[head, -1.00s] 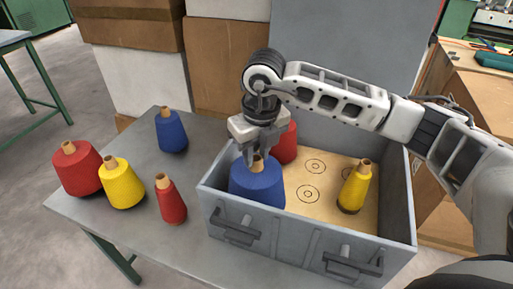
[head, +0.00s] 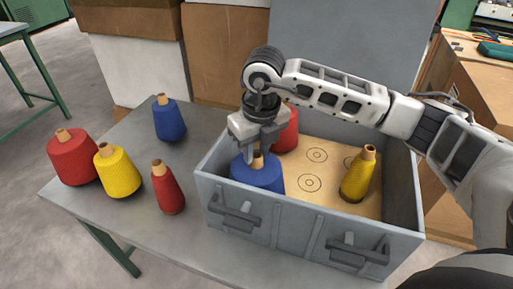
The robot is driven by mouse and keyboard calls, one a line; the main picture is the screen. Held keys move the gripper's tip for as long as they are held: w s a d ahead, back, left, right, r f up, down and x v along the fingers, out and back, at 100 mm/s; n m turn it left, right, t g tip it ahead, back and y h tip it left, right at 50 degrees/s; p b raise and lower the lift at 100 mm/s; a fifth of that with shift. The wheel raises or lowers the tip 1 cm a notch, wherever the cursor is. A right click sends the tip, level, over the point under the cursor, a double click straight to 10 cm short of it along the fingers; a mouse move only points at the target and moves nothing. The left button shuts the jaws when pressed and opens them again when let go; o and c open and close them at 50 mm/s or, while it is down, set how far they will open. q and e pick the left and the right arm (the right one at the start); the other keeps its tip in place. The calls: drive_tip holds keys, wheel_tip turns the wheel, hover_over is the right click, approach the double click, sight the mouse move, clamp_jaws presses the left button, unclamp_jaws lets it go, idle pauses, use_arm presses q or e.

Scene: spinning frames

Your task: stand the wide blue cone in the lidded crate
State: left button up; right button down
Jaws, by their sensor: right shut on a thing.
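The wide blue cone (head: 258,176) is inside the near left corner of the grey crate (head: 290,238), upright as far as I can see. My right gripper (head: 260,152) comes down from above and is shut on the cone's tan tip. The crate's front wall hides the cone's base, so I cannot tell whether it touches the floor. The crate's lid (head: 350,45) stands open at the back. A red cone (head: 288,130) stands behind the blue one, partly hidden by my gripper. A yellow cone (head: 358,180) stands at the right in the crate. My left gripper is out of view.
On the grey table (head: 120,210) left of the crate stand a wide red cone (head: 72,160), a wide yellow cone (head: 118,175), a slim red cone (head: 168,190) and a smaller blue cone (head: 168,122). Ringed spots on the crate floor (head: 325,175) are free. Cardboard boxes (head: 225,50) stand behind.

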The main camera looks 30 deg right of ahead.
drive_tip(key=shift+f+b, duration=0.2)
drive_tip(key=shift+b, duration=0.1)
drive_tip(key=c, duration=1.1)
unclamp_jaws()
drive_tip(key=shift+o, duration=0.2)
drive_tip(key=shift+s+f, duration=0.1)
drive_tip(key=shift+f, duration=0.1)
wheel_tip(320, 180, up, 16)
drive_tip(key=s, duration=0.1)
drive_tip(key=shift+s, duration=0.4)
drive_tip(key=shift+d, duration=0.1)
